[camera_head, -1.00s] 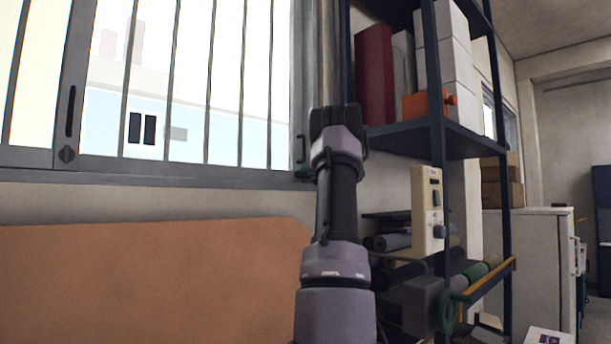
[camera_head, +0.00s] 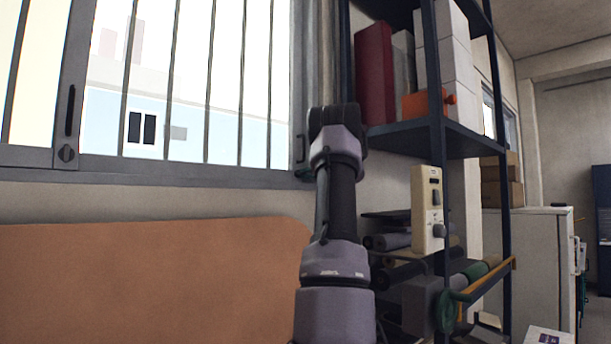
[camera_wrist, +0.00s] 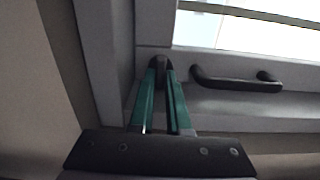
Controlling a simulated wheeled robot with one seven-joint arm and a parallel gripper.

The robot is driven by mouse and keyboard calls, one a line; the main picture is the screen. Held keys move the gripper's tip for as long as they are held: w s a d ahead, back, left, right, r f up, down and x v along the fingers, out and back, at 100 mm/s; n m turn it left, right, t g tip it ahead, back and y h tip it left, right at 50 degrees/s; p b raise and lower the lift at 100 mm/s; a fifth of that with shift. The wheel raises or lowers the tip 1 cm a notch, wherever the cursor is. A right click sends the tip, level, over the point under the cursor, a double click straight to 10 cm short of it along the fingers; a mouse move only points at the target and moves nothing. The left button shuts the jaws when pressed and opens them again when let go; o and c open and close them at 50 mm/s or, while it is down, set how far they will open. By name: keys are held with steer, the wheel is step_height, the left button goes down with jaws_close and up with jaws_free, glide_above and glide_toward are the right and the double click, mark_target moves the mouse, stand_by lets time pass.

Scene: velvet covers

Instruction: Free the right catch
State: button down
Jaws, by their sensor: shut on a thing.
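The right catch (camera_wrist: 160,64) is a small dark piece at the lower corner of the grey window frame in the wrist view. My gripper (camera_wrist: 161,76) has its two green fingers shut on it, their tips on either side. The fingers hide its lower part. In the head view my arm stands in front of the window's right end, and only a bit of green finger (camera_head: 303,173) shows at the frame's lower right corner. The right catch itself is hidden there. A similar dark catch (camera_head: 67,153) sits on the left frame post.
A dark pull handle (camera_wrist: 237,82) is fixed on the sash just right of my fingers. Vertical bars (camera_head: 208,90) cross the window. A shelf rack (camera_head: 437,135) with boxes stands close to the right of my arm. A brown panel (camera_head: 150,275) lies below the window.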

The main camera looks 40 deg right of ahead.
steer(key=shift+f, duration=0.1)
steer(key=c, duration=0.9)
jaws_free()
steer(key=s, duration=0.7)
steer(key=s+d, duration=0.1)
steer(key=s, duration=0.2)
steer(key=shift+s, duration=0.4)
